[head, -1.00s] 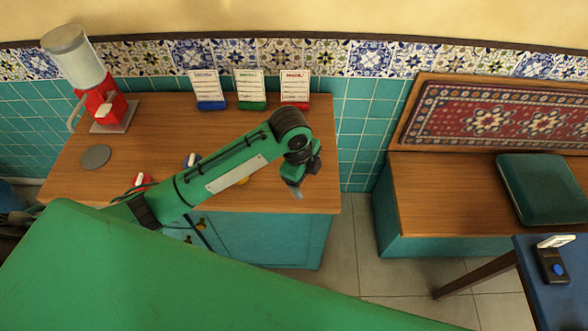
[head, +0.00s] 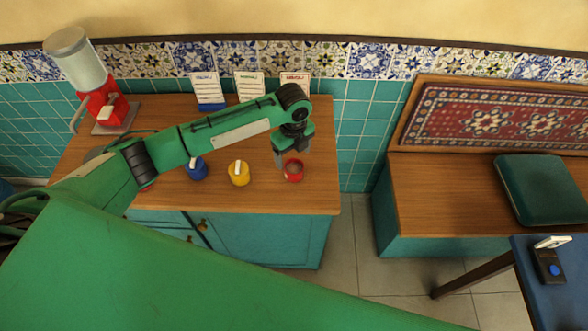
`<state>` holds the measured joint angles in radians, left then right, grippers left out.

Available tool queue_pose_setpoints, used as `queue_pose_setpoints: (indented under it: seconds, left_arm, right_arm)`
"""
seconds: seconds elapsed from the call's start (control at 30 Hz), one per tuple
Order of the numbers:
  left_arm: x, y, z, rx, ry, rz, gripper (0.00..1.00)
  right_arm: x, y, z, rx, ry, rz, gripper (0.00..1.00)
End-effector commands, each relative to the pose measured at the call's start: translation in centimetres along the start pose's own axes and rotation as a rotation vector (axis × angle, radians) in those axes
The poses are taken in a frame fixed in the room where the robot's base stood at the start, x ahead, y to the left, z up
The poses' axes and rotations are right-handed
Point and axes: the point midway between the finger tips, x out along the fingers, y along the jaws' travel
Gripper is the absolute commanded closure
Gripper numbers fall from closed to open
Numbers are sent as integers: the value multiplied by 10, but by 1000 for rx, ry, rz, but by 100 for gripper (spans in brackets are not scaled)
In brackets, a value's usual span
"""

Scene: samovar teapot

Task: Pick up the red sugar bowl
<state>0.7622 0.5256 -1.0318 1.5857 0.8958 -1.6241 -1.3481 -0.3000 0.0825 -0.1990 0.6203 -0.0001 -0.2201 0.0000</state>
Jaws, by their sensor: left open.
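A small round red bowl (head: 293,173) with a darker inside stands near the right front of the wooden counter (head: 262,198); I take it for the red sugar bowl. My left gripper (head: 290,158) points down at its back left side, with a pale finger beside the rim. The gripper is open and empty. Whether a finger touches the bowl I cannot tell. My right gripper is not in view.
A yellow pot (head: 239,177) and a blue pot (head: 196,172) stand left of the bowl. My left arm hides part of the counter. A red and grey dispenser (head: 105,105) stands at the back left. Cards (head: 250,88) stand along the wall. A bench (head: 450,190) is to the right.

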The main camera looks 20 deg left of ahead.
Motion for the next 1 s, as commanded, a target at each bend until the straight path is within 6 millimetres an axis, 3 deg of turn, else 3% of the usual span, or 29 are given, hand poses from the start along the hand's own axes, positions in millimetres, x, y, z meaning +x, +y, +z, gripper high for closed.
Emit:
queue_pose_setpoints:
  seconds: [0.27,0.5,0.8,1.0]
  left_arm:
    - [21,2,-1,-1,1,3,23]
    - [56,2,-2,-1,0,1,23]
    - [64,2,-2,0,-2,-1,23]
    - [64,2,-2,0,-2,-1,60]
  right_arm:
    - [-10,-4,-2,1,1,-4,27]
    - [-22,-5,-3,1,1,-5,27]
    - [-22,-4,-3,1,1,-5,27]
    - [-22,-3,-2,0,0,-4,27]
